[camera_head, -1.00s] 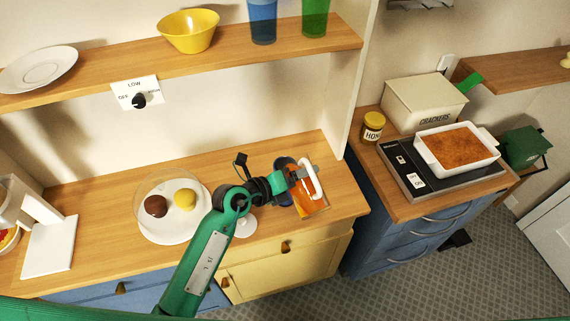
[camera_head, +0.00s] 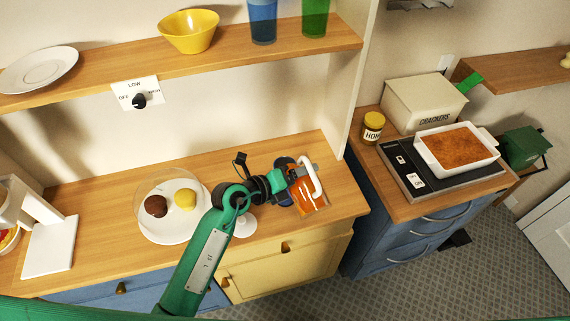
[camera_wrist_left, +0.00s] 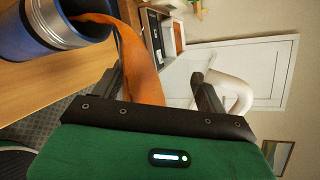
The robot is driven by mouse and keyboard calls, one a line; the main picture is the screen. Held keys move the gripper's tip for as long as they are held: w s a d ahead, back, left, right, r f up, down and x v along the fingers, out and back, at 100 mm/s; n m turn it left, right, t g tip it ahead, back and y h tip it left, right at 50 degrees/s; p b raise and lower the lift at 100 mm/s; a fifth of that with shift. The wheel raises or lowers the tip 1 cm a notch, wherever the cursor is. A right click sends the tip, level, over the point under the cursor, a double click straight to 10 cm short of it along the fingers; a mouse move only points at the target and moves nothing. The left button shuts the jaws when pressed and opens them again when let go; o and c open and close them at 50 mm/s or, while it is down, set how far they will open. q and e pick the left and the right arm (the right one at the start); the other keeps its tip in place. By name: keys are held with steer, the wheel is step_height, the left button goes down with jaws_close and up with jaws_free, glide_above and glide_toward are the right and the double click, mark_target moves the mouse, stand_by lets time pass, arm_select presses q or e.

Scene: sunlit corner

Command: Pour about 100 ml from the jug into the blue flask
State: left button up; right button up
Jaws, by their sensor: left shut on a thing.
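The jug (camera_head: 322,199) is clear with a white handle and orange liquid inside, above the right end of the wooden counter. My left gripper (camera_head: 291,178) is shut on it and holds it tilted. In the left wrist view my left gripper (camera_wrist_left: 158,88) has its fingers on either side of the jug. The orange liquid (camera_wrist_left: 140,70) reaches from the jug into the mouth of the blue flask (camera_wrist_left: 25,35), which has a metal collar. In the head view the flask (camera_head: 284,163) is mostly hidden behind my gripper. Its fill level is hidden. My right gripper is not in view.
A glass-covered white plate (camera_head: 165,228) with two round items stands left of my arm. The shelf (camera_head: 235,48) runs above, and a white upright panel (camera_head: 350,100) rises behind the jug.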

mark_target(300, 185)
arm_select(q)
steer(key=shift+w+r+n, duration=0.1)
steer(key=shift+r+n, duration=0.15)
steer(key=shift+n, duration=0.05)
stand_by(1.1)
steer(key=shift+s+d+f+m+t+b, duration=0.1)
steer(key=shift+s+f+m+t+b, duration=0.1)
steer(key=shift+f+m+b, duration=0.3)
steer(key=shift+s+f+m+t+b, duration=0.1)
steer(key=shift+f+m+t+b, duration=0.15)
steer(key=shift+f+m, duration=0.55)
steer(key=shift+m, duration=0.1)
steer(key=shift+r+t, duration=0.15)
steer(key=shift+t, duration=0.1)
steer(key=shift+f+m+b, duration=0.4)
steer(key=shift+b, duration=0.1)
steer(key=shift+s+d+f+m, duration=0.1)
steer(key=shift+s+m, duration=0.05)
steer(key=shift+m, duration=0.15)
steer(key=shift+t, duration=0.3)
